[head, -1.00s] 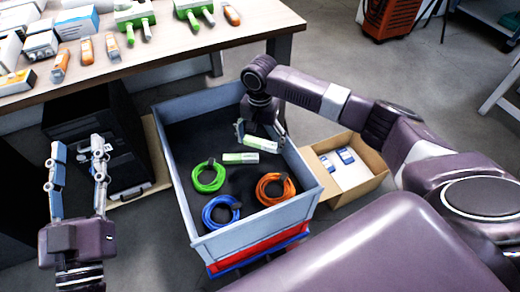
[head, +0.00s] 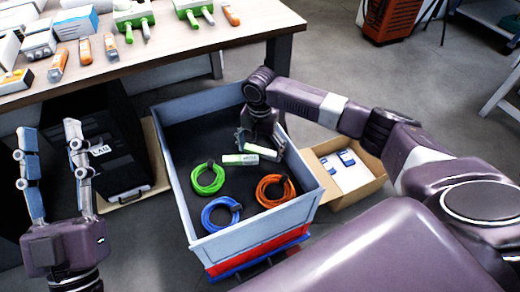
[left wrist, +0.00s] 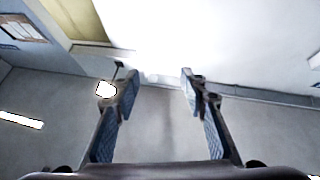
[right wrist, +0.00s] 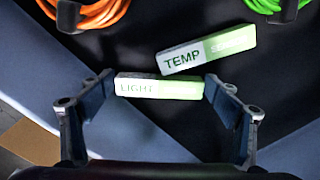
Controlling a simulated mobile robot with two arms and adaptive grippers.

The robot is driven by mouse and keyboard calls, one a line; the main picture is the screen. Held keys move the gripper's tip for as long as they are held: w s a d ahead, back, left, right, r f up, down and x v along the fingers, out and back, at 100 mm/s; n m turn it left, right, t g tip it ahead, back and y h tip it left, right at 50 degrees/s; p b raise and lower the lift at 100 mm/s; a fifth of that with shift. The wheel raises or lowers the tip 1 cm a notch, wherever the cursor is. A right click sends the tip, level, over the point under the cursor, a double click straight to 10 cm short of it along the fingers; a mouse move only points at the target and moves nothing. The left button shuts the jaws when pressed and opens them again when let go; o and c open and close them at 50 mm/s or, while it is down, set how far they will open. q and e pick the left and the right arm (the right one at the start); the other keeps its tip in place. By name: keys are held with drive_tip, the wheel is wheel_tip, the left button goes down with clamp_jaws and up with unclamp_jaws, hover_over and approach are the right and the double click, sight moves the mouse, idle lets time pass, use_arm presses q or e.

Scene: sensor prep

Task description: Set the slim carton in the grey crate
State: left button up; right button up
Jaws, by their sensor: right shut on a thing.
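The grey crate (head: 181,200) stands in the middle of the head view, with a dark inside. My right gripper (head: 261,146) is down inside its back right part. It is shut on a slim white and green carton (head: 262,151), marked LIGHT in the right wrist view (right wrist: 160,87), held by its two ends. I cannot tell whether this carton touches the crate floor. A second slim carton (head: 239,160), marked TEMP in the right wrist view (right wrist: 207,50), lies on the floor close beside it. My left gripper (head: 48,140) is open and empty, left of the crate.
A green cable coil (head: 197,184), a blue coil (head: 208,222) and an orange coil (head: 263,197) lie in the crate. A cardboard box (head: 372,186) with packets stands right of it. The table (head: 180,50) at the back holds several boxes and tools. A black cabinet (head: 105,140) stands behind my left gripper.

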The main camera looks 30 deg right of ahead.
drive_tip(key=o, duration=1)
drive_tip(key=shift+o, duration=0.2)
